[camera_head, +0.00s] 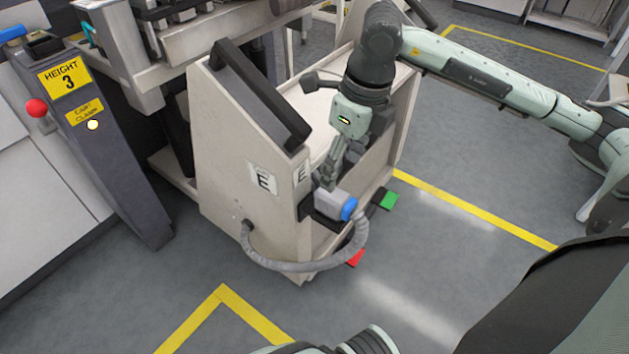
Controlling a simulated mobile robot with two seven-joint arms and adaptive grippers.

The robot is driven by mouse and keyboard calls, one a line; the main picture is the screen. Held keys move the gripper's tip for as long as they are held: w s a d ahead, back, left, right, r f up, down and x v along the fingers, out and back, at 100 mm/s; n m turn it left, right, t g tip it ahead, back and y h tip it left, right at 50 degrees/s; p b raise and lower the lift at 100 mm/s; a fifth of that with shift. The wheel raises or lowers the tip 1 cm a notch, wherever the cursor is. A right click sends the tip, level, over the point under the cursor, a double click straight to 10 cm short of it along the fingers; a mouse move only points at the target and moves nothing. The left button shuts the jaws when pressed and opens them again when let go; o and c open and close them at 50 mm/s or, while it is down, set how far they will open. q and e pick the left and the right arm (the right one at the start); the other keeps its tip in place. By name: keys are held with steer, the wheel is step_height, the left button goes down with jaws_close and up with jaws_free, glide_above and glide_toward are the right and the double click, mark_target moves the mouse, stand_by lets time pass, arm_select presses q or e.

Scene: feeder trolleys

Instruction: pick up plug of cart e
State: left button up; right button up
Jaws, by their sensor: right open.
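Cart E (225,165) is a beige trolley with a dark handle and "E" labels, standing in the middle of the head view. Its plug (332,203) is a grey block with a blue end, seated at a dark holder on the cart's near side. A thick grey cable (300,266) loops from the plug's blue end back to the cart's lower side. My right gripper (326,184) points down at the plug's top from above, with its fingers open. I cannot tell whether the fingertips touch the plug. My left gripper does not show.
A dark post (100,140) with a "HEIGHT 3" sign and a red knob (37,108) stands at the left. A green pedal (389,200) and a red pedal (355,258) sit low at the cart. Yellow-lined grey floor (450,250) is clear at the right.

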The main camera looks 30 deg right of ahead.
mark_target(334, 193)
steer(key=f, duration=0.5)
steer(key=w+f, duration=0.1)
steer(key=f, duration=0.1)
steer(key=shift+a+f, duration=0.3)
jaws_close()
